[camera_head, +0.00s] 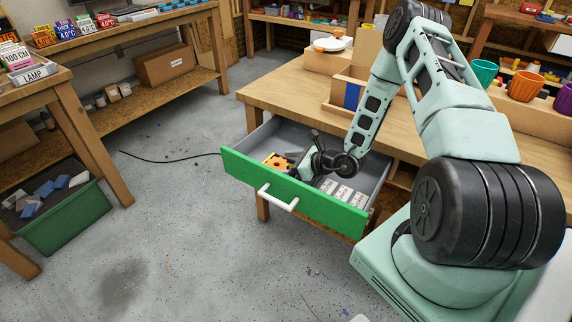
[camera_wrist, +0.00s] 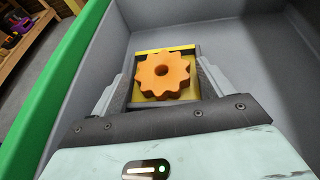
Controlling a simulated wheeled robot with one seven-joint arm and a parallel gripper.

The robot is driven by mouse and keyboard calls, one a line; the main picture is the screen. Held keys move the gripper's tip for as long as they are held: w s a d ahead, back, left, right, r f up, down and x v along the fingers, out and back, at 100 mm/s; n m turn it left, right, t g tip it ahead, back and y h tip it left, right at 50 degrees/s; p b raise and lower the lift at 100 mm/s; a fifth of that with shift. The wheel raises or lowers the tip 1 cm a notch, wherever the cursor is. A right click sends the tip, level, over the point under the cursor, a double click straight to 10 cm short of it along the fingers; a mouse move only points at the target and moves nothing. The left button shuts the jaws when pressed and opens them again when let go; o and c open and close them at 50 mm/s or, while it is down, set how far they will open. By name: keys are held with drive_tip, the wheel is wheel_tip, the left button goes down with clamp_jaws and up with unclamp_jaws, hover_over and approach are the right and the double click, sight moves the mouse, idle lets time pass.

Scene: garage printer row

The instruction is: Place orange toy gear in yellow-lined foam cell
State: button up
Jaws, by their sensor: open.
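The orange toy gear (camera_wrist: 161,73) lies flat, with its centre hole up, at the yellow-lined foam cell (camera_wrist: 165,50). Yellow edging shows behind and beside the gear; its seating depth is unclear. The gear also shows in the head view (camera_head: 277,161), inside the open drawer with the green front (camera_head: 318,199). My gripper (camera_wrist: 166,80) is open, with one finger on each side of the cell and gear. Whether either finger touches the gear is unclear. In the head view my gripper (camera_head: 291,160) reaches low into the drawer beside the gear.
Several pale blocks (camera_head: 342,192) lie in the drawer's right part. The drawer's grey walls (camera_wrist: 91,75) and green front stand close around my gripper. The wooden workbench (camera_head: 290,97) is above the drawer. A dark cable (camera_head: 165,156) lies on the floor at left.

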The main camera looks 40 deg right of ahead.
drive_tip(key=v, duration=1.2)
drive_tip(key=shift+b, duration=0.35)
drive_tip(key=shift+r, duration=0.1)
